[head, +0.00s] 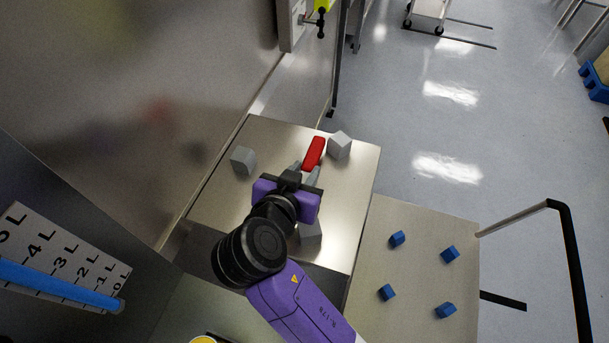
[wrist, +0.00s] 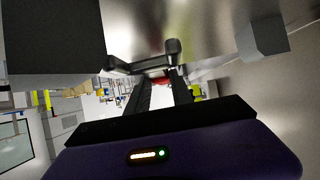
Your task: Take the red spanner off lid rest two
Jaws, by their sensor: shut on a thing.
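The red spanner (head: 314,150) shows as a short red bar over the steel-topped stand (head: 347,208), close beside a grey block. My gripper (head: 309,170) is shut on its near end, and the red part sticks out beyond the fingers. In the wrist view a little red of the spanner (wrist: 160,80) shows between the fingers of my gripper (wrist: 162,72). I cannot tell whether the spanner touches the stand top or hangs just above it. No label shows which lid rest this is.
Grey blocks stand on the steel top: one right of the spanner (head: 339,145), one at left (head: 243,160), one partly behind my gripper (head: 311,234). A lower stand (head: 420,265) with several blue blocks is at right. A steel wall (head: 150,100) rises at left.

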